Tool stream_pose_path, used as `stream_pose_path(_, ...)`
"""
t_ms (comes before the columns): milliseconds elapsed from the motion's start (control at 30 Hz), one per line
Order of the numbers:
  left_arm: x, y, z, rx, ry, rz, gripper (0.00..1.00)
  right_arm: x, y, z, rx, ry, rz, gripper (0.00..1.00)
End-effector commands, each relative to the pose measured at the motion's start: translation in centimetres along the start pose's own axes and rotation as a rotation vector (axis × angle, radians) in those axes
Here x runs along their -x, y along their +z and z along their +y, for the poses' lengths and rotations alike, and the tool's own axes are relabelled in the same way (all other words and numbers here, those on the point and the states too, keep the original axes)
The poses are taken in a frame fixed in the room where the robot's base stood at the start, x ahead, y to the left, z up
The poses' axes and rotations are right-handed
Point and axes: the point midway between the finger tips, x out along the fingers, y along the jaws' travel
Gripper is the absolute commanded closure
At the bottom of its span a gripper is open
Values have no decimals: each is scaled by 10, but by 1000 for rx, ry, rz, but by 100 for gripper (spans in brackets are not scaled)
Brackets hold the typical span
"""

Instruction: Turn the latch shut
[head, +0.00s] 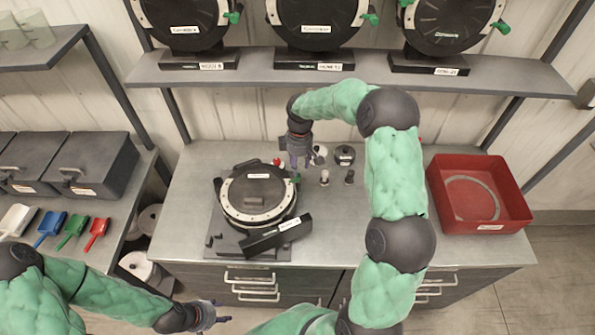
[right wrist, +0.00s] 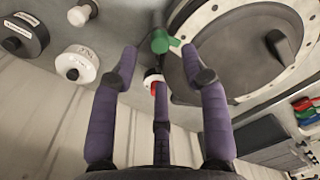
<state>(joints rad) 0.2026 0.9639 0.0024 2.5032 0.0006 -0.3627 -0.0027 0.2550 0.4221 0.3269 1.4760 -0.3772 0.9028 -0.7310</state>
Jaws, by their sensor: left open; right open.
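The seed meter (head: 257,193), a round dark housing with a pale bolted ring, sits on the bench. It fills the upper right of the right wrist view (right wrist: 250,50). Its green latch (right wrist: 160,40) is at the rim; it also shows in the head view (head: 297,179), partly hidden by my gripper. My right gripper (head: 298,160) is open above the latch. In the right wrist view its purple fingers (right wrist: 160,75) are spread on either side of the latch, with a visible gap. Contact cannot be told. My left gripper (head: 207,317) is open and empty in front of the bench.
A dark labelled block (head: 276,233) lies against the meter's front. Small weights and knobs (head: 344,155) stand right of my right gripper. A red bin (head: 480,194) is on the bench's right. Several more meters (head: 315,22) stand on the shelf (head: 340,76) above. Scoops (head: 72,231) lie left.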

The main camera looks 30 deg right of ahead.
Motion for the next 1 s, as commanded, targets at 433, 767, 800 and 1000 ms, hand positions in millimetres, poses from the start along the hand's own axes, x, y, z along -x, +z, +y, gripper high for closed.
stream_pose_path(433, 0, 0, 0, 0, 0, 0, 52, 65, -1, 0, 0, 1, 1, 54)
stream_pose_path(767, 0, 0, 0, 0, 0, 0, 52, 69, 0, 0, 0, 0, 1, 54)
stream_pose_path(800, 0, 0, 0, 0, 0, 0, 52, 69, 0, 0, 0, 0, 1, 54)
stream_pose_path(1000, 0, 0, 0, 0, 0, 0, 52, 69, 0, 0, 0, 0, 1, 54)
